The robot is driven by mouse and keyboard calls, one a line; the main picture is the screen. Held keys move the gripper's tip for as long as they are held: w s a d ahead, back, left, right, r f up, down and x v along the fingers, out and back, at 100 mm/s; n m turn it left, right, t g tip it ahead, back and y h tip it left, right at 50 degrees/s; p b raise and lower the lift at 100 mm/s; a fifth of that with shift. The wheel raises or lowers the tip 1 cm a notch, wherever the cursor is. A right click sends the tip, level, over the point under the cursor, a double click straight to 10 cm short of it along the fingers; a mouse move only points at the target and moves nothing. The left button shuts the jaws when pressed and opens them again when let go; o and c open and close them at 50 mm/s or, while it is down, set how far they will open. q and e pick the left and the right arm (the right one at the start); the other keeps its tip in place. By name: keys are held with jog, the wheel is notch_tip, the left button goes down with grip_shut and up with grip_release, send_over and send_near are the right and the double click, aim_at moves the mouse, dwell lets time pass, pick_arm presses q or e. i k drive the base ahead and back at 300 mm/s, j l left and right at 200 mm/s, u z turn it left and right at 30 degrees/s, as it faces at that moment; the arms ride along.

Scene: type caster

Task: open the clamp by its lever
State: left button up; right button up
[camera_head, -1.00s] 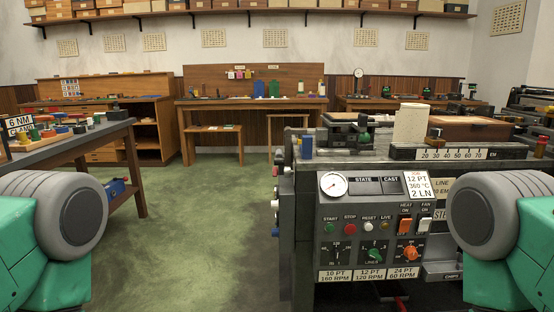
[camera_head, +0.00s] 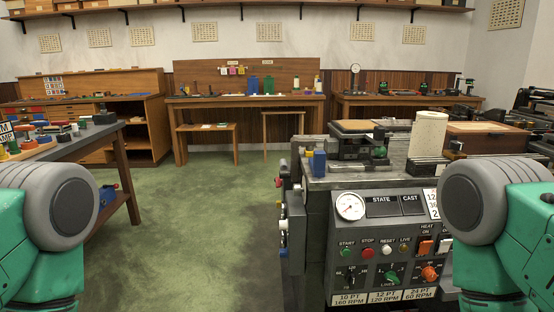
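The casting machine (camera_head: 385,235) stands at the right, with a dial, buttons and knobs on its sloped front panel. A small fixture with a green part (camera_head: 380,152) sits on its top; I cannot tell whether it is the clamp or where a lever is. A sign (camera_head: 38,128) at the left edge is cut off and seems to read "CLAMP". It stands by the left workbench. Only the upper parts of my two arms show, at the left and right edges. Neither gripper is in view.
The left workbench (camera_head: 73,145) holds small coloured parts, and a blue box (camera_head: 107,195) is beside its leg. A white roll (camera_head: 427,136) stands on the machine. A long bench (camera_head: 245,101) lines the back wall. Green floor (camera_head: 205,225) is clear between workbench and machine.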

aim_at(284, 173)
jog(key=i+j+z, duration=0.15)
jog(key=i+j, duration=1.8)
jog(key=i, duration=0.15)
